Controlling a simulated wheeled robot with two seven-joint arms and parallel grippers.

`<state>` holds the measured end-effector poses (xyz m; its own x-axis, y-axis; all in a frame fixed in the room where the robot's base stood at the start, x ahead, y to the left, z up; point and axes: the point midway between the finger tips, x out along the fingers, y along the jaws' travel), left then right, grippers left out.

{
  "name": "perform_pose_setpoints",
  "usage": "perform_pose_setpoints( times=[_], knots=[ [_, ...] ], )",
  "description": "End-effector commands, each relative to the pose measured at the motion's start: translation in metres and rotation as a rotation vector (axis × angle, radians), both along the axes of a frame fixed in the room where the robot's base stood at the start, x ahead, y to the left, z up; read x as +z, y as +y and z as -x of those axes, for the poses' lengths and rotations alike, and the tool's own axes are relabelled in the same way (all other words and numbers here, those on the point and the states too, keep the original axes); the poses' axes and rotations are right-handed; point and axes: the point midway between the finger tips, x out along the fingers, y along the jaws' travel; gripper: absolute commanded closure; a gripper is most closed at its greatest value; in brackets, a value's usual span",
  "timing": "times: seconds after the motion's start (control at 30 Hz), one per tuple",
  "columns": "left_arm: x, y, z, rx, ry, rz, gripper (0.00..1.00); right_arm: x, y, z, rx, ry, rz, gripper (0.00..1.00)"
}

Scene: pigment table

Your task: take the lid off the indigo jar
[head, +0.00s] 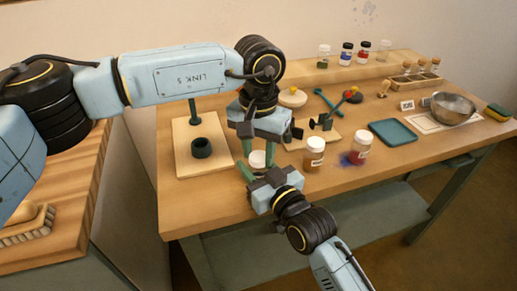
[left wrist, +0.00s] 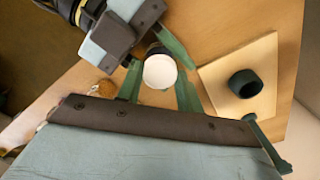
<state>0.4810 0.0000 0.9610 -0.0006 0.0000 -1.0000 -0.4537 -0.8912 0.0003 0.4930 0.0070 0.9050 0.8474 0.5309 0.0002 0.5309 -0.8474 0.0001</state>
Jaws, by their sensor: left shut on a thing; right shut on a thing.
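The white lid (head: 258,159) of a jar shows between my grippers near the table's front edge. In the left wrist view the round white lid (left wrist: 160,72) sits over a dark jar body (left wrist: 155,47), mostly hidden; I take it as the indigo jar. My left gripper (head: 258,151) reaches down from above, its green fingers shut on the lid from both sides. My right gripper (head: 256,170) comes from the front, shut on the jar body below. Its head also shows in the left wrist view (left wrist: 150,45). Whether a gap separates lid and jar cannot be told.
A brown jar (head: 314,154) and a red jar (head: 361,149) stand close right, with blue-purple powder beside the latter. A stand board (head: 182,160) with a dark ring (head: 201,148) lies left. A teal tray (head: 393,132) and metal bowl (head: 453,107) are farther right.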

Motion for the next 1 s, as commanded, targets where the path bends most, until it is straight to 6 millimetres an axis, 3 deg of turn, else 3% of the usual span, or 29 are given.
perform_pose_setpoints(
  times=[0.13,0.27,1.0],
  knots=[
    [0.0003,0.0,-0.0001,0.074,-0.001,0.0,0.91,-0.0006,-0.0001,0.0001,0.0,0.001,0.001,1.0],
    [0.0005,0.0,-0.0001,0.279,0.0,0.0,0.91,-0.0006,-0.0001,0.0001,0.0,0.001,0.001,1.0],
    [0.0014,0.0,-0.0001,1.698,-0.001,0.001,0.91,-0.0007,-0.0001,0.0,0.0,0.002,0.001,1.0]
  ],
)
